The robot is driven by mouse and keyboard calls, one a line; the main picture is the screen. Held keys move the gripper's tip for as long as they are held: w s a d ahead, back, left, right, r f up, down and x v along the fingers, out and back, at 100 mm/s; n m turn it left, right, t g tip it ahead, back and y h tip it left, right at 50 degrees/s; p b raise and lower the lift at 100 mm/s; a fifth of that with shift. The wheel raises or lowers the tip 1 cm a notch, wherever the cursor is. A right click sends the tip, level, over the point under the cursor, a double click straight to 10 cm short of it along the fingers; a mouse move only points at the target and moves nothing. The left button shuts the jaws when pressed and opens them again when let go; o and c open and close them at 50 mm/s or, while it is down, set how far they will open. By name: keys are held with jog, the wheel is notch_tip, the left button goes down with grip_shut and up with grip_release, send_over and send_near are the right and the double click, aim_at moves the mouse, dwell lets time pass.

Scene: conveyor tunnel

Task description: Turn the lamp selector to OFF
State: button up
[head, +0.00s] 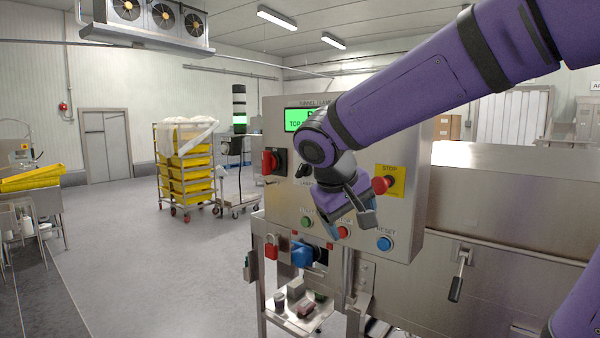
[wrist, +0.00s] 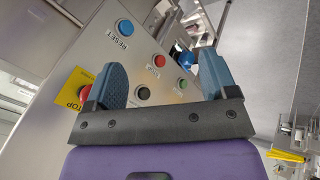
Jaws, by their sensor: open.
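The upright steel control panel (head: 285,200) faces me, its lit green display partly covered by my arm. A black selector knob (head: 303,170) shows left of my wrist in the head view. In the wrist view a round black control (wrist: 143,92) shows between my fingers. I cannot tell which black control is the lamp selector; no lamp label or OFF mark is readable. My gripper (head: 350,220) is in front of the panel's middle. In the wrist view my gripper (wrist: 163,80) has its two blue fingers wide apart with nothing held; contact with the panel cannot be judged.
Close by are a red stop button (head: 381,185), blue reset button (head: 386,243), red button (head: 344,231), green button (head: 306,221) and red rotary switch (head: 270,162). A red padlock (head: 271,250) hangs below. A lever (head: 458,275) stands right. Floor at left is open.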

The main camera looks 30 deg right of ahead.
jog(key=w+d+h, duration=0.1)
jog(key=w+h, duration=0.3)
jog(key=w, duration=0.5)
jog(key=t+h, duration=0.4)
jog(key=h, duration=0.3)
send_near(299, 171)
jog(key=shift+m, duration=0.3)
jog(key=x, duration=1)
jog(key=shift+w+d, duration=0.15)
jog(key=shift+d, duration=0.1)
jog(key=shift+c, duration=0.3)
jog(key=c, duration=0.9)
